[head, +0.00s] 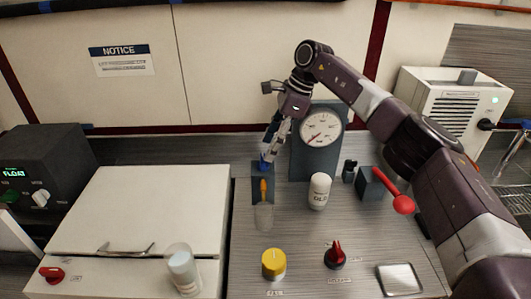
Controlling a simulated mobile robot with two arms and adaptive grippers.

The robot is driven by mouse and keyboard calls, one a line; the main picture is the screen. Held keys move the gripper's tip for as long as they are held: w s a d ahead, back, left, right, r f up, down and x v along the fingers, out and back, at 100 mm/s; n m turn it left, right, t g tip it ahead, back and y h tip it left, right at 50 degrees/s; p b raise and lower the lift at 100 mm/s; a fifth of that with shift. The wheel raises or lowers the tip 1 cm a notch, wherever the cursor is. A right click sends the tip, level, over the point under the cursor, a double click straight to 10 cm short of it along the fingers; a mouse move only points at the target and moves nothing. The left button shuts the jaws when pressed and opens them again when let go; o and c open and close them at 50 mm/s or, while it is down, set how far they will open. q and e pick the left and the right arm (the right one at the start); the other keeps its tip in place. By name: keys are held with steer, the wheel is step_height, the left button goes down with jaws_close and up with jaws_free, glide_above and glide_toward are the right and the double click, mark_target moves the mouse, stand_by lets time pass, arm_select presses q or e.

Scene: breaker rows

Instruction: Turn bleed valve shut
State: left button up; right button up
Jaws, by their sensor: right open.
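A yellow round knob (274,264) stands near the front of the grey worktop, with a small label below it that I cannot read surely. A red knob (335,254) with a pointed top sits to its right, also with a small label. A red ball-ended lever (391,190) slants out from a dark block further right. I cannot tell by lettering which is the bleed valve. My right gripper (268,157) is open, pointing down with blue fingertips, left of the dial gauge and well behind both knobs. It seems to touch neither knob. My left gripper is not in view.
A dial gauge (321,128) on a grey panel stands beside my gripper. An orange-handled item (263,190) is just below it. A white bottle (319,190), a pale canister (183,269) and a metal tray (399,279) stand around. A white lidded box (145,210) fills the left.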

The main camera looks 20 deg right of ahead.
steer(key=v, duration=0.8)
steer(key=shift+r, duration=0.15)
